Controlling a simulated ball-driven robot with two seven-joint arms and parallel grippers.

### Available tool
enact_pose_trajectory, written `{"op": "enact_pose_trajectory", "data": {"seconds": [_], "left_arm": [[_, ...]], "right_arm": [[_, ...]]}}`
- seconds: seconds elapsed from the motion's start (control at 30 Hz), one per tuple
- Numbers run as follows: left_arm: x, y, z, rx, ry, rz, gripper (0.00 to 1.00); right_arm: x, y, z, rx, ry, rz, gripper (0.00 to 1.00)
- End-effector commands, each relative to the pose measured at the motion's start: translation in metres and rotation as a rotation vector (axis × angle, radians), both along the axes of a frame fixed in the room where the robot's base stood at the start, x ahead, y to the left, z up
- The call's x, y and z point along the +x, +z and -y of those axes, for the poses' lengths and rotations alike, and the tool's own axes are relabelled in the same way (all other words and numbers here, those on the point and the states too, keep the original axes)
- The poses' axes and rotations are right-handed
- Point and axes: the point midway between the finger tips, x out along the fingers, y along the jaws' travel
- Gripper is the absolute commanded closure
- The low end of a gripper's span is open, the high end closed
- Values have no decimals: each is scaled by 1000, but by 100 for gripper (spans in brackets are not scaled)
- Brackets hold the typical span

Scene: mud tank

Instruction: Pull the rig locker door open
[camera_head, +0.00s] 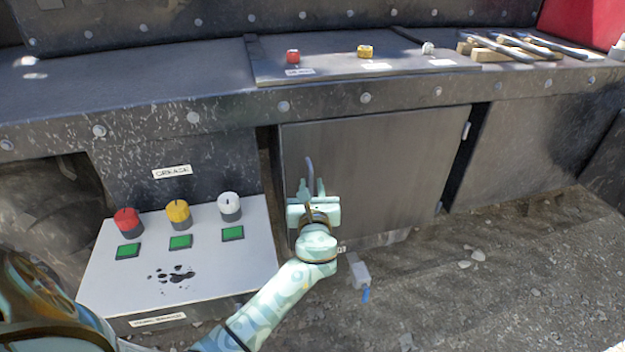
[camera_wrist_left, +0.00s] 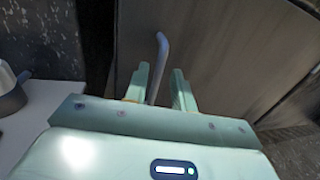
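The rig locker door (camera_head: 385,165) is a grey metal panel below the bench, with hinges on its right edge. It looks shut, or very nearly so. A bent grey handle (camera_head: 309,172) stands at its left side. My left gripper (camera_head: 312,190) is at the handle. In the left wrist view, the handle (camera_wrist_left: 160,60) rises between the two pale green fingers of my left gripper (camera_wrist_left: 160,82). The fingers are apart, with a gap on the right of the handle; the left finger is close to it or touching. My right gripper is not in view.
A white panel (camera_head: 190,285) with red, yellow and white knobs and green squares stands left of the door. Small knobs and metal bars (camera_head: 515,45) lie on the bench above. Gravel ground (camera_head: 490,270) in front of the door is mostly clear. A small grey block (camera_head: 358,270) lies near my arm.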

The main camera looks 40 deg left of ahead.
Motion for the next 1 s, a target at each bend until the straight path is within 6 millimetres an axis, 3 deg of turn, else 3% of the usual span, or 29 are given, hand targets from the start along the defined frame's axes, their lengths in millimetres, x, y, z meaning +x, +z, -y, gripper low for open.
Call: {"op": "enact_pose_trajectory", "data": {"seconds": [0.23,0.6,0.7,1.0], "left_arm": [[30,-2,-23,-1,-1,-1,74],[35,0,-27,-1,-1,0,74],[35,0,-27,-1,-1,1,99],[34,0,-25,-1,5,0,100]], "right_arm": [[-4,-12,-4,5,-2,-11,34],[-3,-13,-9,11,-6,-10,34],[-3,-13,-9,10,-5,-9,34],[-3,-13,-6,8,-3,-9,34]]}}
